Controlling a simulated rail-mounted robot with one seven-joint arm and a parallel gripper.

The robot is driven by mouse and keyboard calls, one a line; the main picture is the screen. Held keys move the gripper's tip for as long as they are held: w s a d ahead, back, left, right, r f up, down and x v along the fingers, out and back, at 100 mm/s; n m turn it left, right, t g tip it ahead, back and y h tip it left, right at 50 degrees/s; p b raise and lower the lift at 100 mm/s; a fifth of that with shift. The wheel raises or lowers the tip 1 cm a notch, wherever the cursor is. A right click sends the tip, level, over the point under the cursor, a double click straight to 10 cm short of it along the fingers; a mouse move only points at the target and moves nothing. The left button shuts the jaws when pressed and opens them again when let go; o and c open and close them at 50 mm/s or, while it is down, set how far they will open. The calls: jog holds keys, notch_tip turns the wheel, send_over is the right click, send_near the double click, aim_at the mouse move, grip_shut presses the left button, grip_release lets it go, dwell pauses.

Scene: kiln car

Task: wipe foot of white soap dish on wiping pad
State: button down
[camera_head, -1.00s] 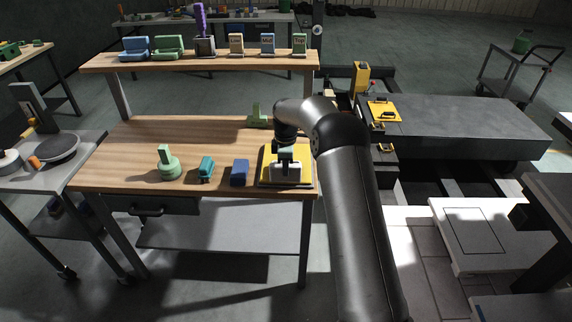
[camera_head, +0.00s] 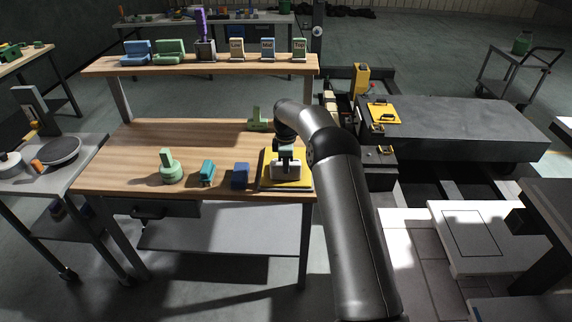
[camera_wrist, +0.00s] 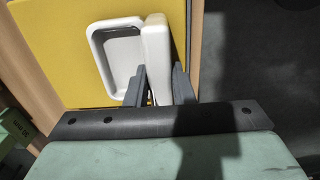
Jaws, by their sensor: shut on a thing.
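The white soap dish (camera_wrist: 120,60) is a shallow, rounded rectangular dish with a raised rim and a thick upright white wall on its right side in the wrist view. My gripper (camera_wrist: 160,84) is shut on that wall, one dark finger on each side. The yellow wiping pad (camera_wrist: 60,45) lies directly behind the dish. In the head view the pad (camera_head: 270,157) is at the right end of the wooden bench, and the white dish (camera_head: 285,171) is over its front part under my gripper (camera_head: 285,160). The dish's foot is hidden, and whether it touches the pad cannot be told.
Left of the pad on the bench (camera_head: 140,135) stand a dark blue block (camera_head: 240,176), a teal piece (camera_head: 207,174) and a green round-based piece (camera_head: 170,168). A green piece (camera_head: 258,119) stands behind the pad. The left middle of the bench is clear.

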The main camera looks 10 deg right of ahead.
jog(key=shift+r+p, duration=2)
jog(key=shift+r, duration=1.6)
